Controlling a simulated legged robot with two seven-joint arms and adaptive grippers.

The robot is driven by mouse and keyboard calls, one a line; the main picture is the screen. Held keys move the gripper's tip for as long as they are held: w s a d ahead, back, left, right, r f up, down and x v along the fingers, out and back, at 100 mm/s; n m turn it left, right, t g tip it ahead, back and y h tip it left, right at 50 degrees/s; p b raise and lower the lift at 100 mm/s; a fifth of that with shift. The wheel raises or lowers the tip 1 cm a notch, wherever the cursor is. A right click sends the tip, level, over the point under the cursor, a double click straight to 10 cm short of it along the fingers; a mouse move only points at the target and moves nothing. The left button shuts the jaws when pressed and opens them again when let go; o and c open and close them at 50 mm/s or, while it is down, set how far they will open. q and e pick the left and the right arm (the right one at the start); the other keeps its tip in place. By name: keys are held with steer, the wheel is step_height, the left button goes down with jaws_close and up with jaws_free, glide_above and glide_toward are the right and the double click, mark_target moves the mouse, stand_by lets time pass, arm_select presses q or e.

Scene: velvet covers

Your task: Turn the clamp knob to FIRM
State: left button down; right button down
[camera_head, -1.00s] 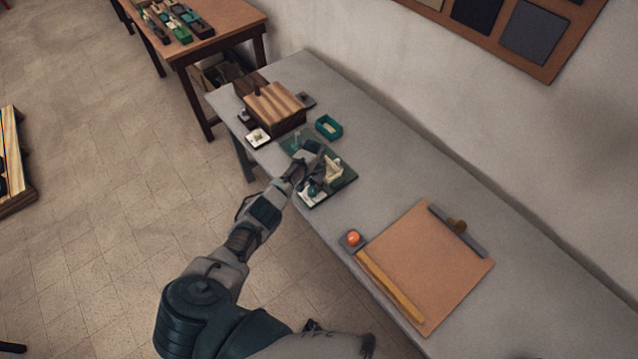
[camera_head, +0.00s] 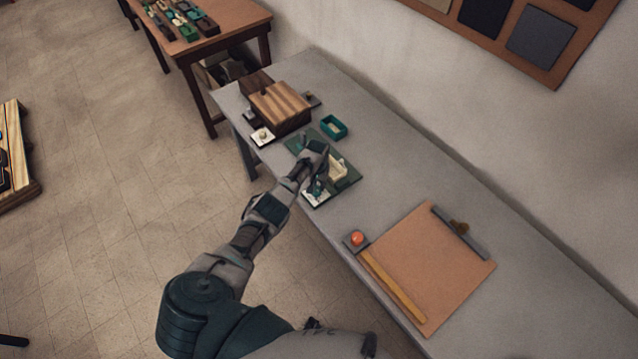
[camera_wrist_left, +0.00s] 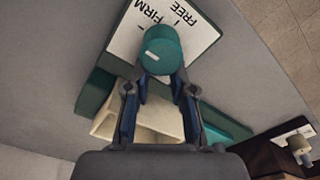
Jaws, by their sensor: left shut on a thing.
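The clamp stands on the grey bench, with a dark green base (camera_head: 349,181) and a cream block (camera_head: 338,171). Its round teal knob (camera_wrist_left: 160,46) sits over a white plate (camera_wrist_left: 197,30) lettered FIRM on the left and FREE on the right in the left wrist view. A short white mark on the knob's face lies on its lower left side; I cannot tell exactly which setting it meets. My left gripper (camera_wrist_left: 158,78) is shut on the knob, a finger at either side. In the head view the left gripper (camera_head: 316,182) partly hides the knob. My right gripper is out of view.
A teal tray (camera_head: 334,127) and a wooden striped box (camera_head: 280,105) stand beyond the clamp. A brown board (camera_head: 430,265) with a yellow strip (camera_head: 392,284) and an orange ball-topped piece (camera_head: 356,239) lie nearer. The bench's right side is clear.

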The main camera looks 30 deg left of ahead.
mark_target(316, 190)
arm_select(q)
steer(key=shift+s+d+f+g, duration=0.1)
steer(key=shift+s+f+g, duration=0.2)
steer(key=shift+s+f, duration=0.55)
steer(key=c, duration=1.1)
jaws_free()
steer(key=shift+s+r, duration=0.2)
steer(key=o, duration=0.4)
steer(key=shift+s+r, duration=0.2)
steer(key=shift+s, duration=0.05)
steer(key=shift+s+d+r, duration=0.2)
steer(key=shift+r, duration=0.2)
steer(key=shift+w+d+f, duration=0.1)
steer(key=shift+w, duration=0.35)
steer(key=shift+r, duration=0.5)
steer(key=r, duration=1.1)
steer(key=shift+s, duration=0.35)
